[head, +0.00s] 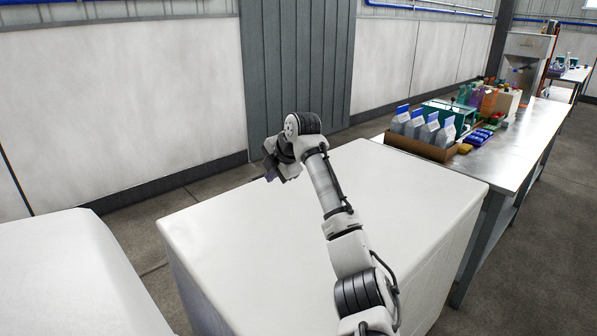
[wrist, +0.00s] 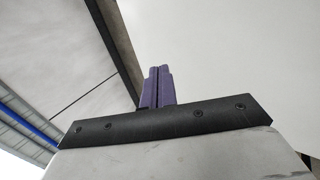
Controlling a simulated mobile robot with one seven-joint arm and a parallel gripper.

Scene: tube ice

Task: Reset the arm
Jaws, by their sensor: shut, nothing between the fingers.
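My gripper (head: 270,176) is at the end of my raised arm, above the left part of a white box-shaped unit (head: 400,200) with a flat top. In the wrist view, its purple fingers (wrist: 157,88) are closed together with nothing between them. In the head view the fingers are small and partly hidden by the wrist. The arm reaches up from the bottom of the head view and bends to the left at its top.
Another white rounded unit (head: 75,275) stands at lower left. A metal table (head: 510,160) on the right holds a cardboard box (head: 418,147) of bags and several small items. A pale panelled wall (head: 120,100) runs behind. The white unit's top is bare.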

